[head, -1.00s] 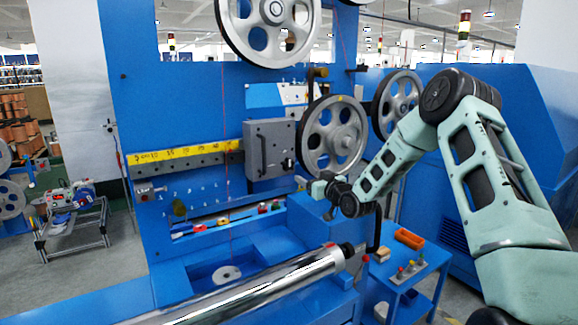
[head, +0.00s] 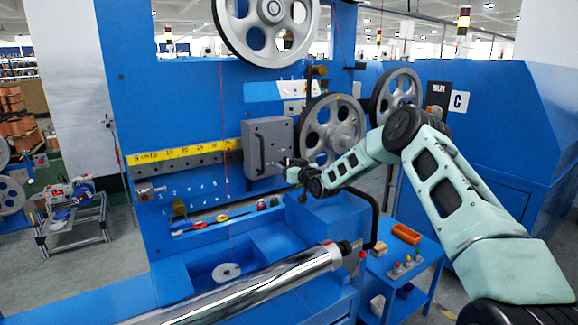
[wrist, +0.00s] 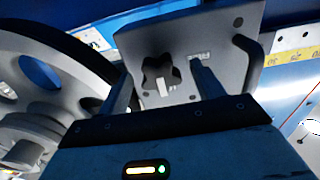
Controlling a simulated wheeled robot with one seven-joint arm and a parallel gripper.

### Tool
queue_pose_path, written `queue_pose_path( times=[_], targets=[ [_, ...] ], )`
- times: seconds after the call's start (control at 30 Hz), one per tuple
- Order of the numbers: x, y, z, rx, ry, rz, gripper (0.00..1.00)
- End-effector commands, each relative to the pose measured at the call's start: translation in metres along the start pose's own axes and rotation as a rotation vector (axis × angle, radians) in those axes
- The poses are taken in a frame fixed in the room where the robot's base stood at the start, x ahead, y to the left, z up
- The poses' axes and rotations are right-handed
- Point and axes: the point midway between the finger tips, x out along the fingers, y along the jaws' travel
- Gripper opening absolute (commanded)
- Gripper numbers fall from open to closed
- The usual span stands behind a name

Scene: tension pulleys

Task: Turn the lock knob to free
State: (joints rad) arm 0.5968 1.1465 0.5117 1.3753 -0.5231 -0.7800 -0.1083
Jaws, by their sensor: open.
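The dark lobed lock knob (wrist: 158,72) sits on the face of a grey metal box (wrist: 215,25) in the wrist view. A pale mark shows at the knob's lower edge, and small labels beside it are too small to read. My gripper (wrist: 160,70) is open, with one finger on each side of the knob in the picture. I cannot tell whether the fingers touch it. In the head view, the grey box (head: 266,135) is on the blue machine panel, and my gripper (head: 285,164) is at its lower right, covering the knob.
A spoked pulley (head: 333,130) stands close to the right of the box. A dark bar handle (wrist: 251,62) sticks out from the box face. A yellow scale (head: 180,154) runs left of the box. A shiny roller (head: 250,285) lies below.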

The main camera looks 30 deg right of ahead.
Motion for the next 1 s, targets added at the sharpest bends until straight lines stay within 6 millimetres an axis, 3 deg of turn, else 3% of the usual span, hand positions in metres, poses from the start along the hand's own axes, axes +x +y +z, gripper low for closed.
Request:
queue_pose_path(
  times=[0.13, 0.3, 0.67, 1.0],
  targets=[
    [-0.0001, -0.0001, 0.0001, 0.0, 0.0, 0.0, 0.64],
    [-0.0002, -0.0001, 0.0, 0.0, 0.0, 0.0, 0.22],
    [0.0, -0.001, 0.0024, -0.043, 0.001, -0.001, 0.22],
    [0.0, -0.0015, 0.0064, -0.275, 0.004, -0.001, 0.22]
  ],
)
